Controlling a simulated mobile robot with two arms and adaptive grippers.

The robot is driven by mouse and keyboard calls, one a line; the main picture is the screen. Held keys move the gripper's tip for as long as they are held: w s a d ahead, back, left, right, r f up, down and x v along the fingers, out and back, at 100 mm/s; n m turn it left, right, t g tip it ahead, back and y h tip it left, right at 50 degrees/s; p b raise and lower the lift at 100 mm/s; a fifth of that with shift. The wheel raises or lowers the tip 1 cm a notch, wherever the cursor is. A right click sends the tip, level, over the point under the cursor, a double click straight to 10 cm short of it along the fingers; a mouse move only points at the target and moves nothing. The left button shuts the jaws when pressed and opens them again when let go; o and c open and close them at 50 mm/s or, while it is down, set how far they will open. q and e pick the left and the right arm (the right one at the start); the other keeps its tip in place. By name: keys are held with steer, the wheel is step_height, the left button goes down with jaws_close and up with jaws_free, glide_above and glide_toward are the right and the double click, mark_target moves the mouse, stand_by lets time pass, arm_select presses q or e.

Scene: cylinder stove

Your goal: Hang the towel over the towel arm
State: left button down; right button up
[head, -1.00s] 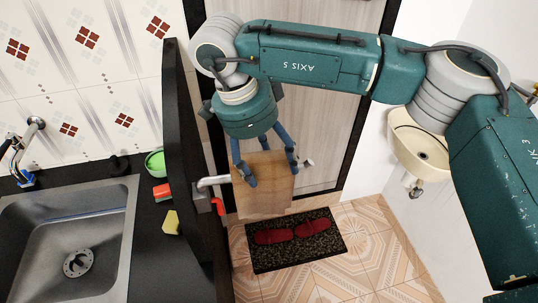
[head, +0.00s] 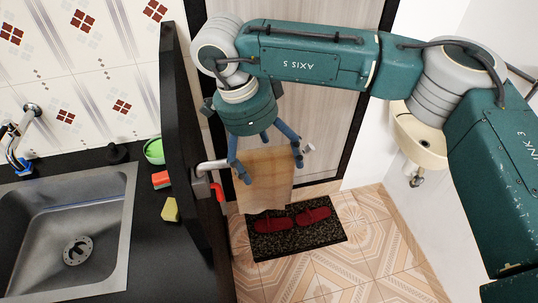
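The towel (head: 265,185) is a tan, wood-coloured cloth in the head view. It hangs down over the towel arm (head: 211,166), a pale bar that sticks out rightward from the dark side panel. The bar's tip shows past the towel's right edge; its middle is hidden by the cloth. My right gripper (head: 270,166) is above the towel with its blue fingers spread wide, one near each side of the cloth's upper part. I cannot tell whether any finger touches the towel. My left gripper is not in view.
The dark side panel (head: 188,150) stands close left of my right gripper. A red tap handle (head: 217,192) sits under the bar. A sink (head: 75,235), sponges and a green bowl (head: 154,151) are on the left counter. A doormat (head: 296,236) with red slippers lies below.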

steer(key=v, duration=1.2)
